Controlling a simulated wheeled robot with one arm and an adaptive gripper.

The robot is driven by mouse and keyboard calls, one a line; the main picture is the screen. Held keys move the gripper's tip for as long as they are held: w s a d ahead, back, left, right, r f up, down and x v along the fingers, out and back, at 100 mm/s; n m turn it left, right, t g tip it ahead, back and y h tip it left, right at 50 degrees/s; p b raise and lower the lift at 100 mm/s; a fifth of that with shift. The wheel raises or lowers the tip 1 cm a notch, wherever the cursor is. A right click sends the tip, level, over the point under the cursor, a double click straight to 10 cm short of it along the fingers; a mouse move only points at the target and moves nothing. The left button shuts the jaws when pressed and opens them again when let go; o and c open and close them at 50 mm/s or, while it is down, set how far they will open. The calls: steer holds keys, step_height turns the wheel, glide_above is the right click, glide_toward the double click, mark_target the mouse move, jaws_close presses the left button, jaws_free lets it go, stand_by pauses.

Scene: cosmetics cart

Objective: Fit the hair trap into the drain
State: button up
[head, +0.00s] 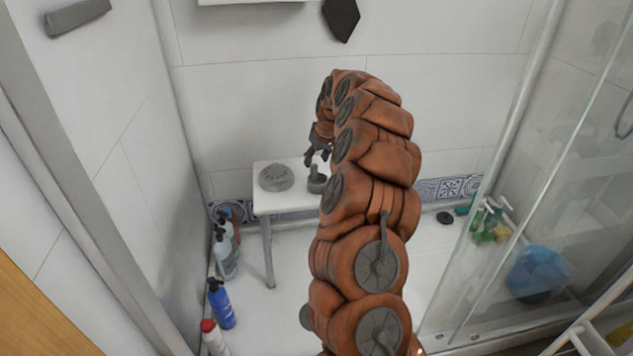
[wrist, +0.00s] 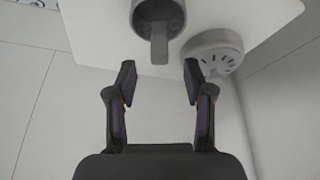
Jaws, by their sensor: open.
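A grey cylindrical piece with an upright tab (head: 317,180), which looks like the hair trap, stands on a small white stool (head: 262,204). In the wrist view, this piece (wrist: 158,14) is at the top centre, its tab pointing toward me. A grey round piece with holes (head: 276,177), possibly the drain, sits to its left on the stool; it shows at the right in the wrist view (wrist: 213,55). My gripper (wrist: 160,76) is open and empty. Its fingertips lie on either side of the tab's line, apparently not touching it. My arm hides part of the stool.
Several bottles, including a blue one (head: 221,304), stand on the floor by the left wall. A dark round thing (head: 445,217) lies on the floor at right. A blue bucket (head: 538,270) shows through the glass panel. A tiled wall is close behind the stool.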

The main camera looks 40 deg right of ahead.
mark_target(314, 165)
steer(key=b+x, duration=0.1)
steer(key=x, duration=0.3)
steer(key=shift+w+f, duration=0.1)
steer(key=shift+f, duration=0.1)
jaws_close()
